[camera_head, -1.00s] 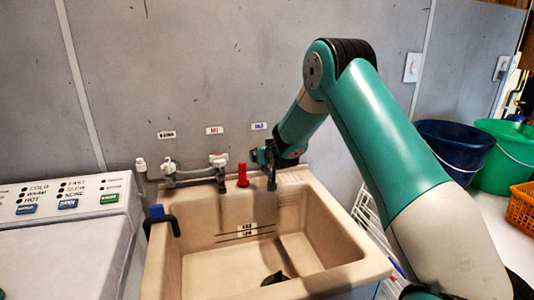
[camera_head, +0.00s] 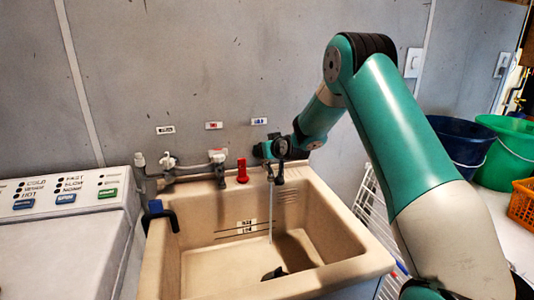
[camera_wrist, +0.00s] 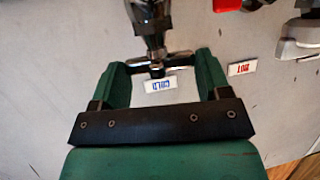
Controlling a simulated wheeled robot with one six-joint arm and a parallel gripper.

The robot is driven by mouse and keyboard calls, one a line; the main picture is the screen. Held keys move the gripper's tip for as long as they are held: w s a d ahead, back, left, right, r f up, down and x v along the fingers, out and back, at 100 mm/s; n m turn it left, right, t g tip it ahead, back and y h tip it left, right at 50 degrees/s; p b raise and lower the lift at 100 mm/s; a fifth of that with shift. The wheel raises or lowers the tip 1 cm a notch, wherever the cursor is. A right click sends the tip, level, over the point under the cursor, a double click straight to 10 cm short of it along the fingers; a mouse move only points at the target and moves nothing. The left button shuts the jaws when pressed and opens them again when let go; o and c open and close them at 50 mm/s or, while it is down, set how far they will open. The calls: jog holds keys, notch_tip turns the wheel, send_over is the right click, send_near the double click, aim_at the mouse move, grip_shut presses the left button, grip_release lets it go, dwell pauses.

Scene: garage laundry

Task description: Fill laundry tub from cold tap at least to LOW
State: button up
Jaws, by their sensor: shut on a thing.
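The beige laundry tub (camera_head: 196,262) stands against the grey wall, with level lines and small labels (camera_head: 246,227) on its back inner wall. My gripper (camera_head: 272,149) is at the tub's back rim, shut on the cold tap's handle. A thin pale stream of water (camera_head: 270,212) falls from the tap into the tub. A dark object (camera_head: 274,273) lies on the tub floor; I cannot tell whether it plugs the drain. No clear water surface shows.
A red fitting (camera_head: 242,171) and white valves (camera_head: 217,157) with pipes stand left of the cold tap. A black hook-shaped hose (camera_head: 160,214) hangs over the left rim. A washer (camera_head: 68,250) is at left; blue (camera_head: 455,143) and green (camera_head: 505,155) buckets and an orange basket (camera_head: 523,205) are at right.

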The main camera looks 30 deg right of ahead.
jog(key=n+y+b, duration=0.2)
jog(key=y+b, duration=0.1)
jog(key=shift+d+f+n, duration=0.3)
jog(key=shift+d+n, duration=0.1)
jog(key=n+y, duration=0.1)
jog(key=y, duration=0.1)
jog(key=n+g+y+b, duration=0.1)
jog(key=n+y, duration=0.1)
jog(key=n+g+y, duration=0.1)
jog(key=n, duration=0.1)
jog(key=shift+w+d+r+y+b, duration=0.1)
jog(key=shift+d+r+y+b, duration=0.1)
jog(key=shift+r+y+b, duration=0.2)
jog(key=shift+w+n+g+y+p, duration=0.1)
jog(key=shift+n+g+y+p, duration=0.8)
jog(key=shift+n+y+p, duration=0.15)
jog(key=shift+f+n+y, duration=0.1)
jog(key=shift+n+y, duration=0.15)
jog(key=shift+n, duration=0.1)
jog(key=o, duration=0.9)
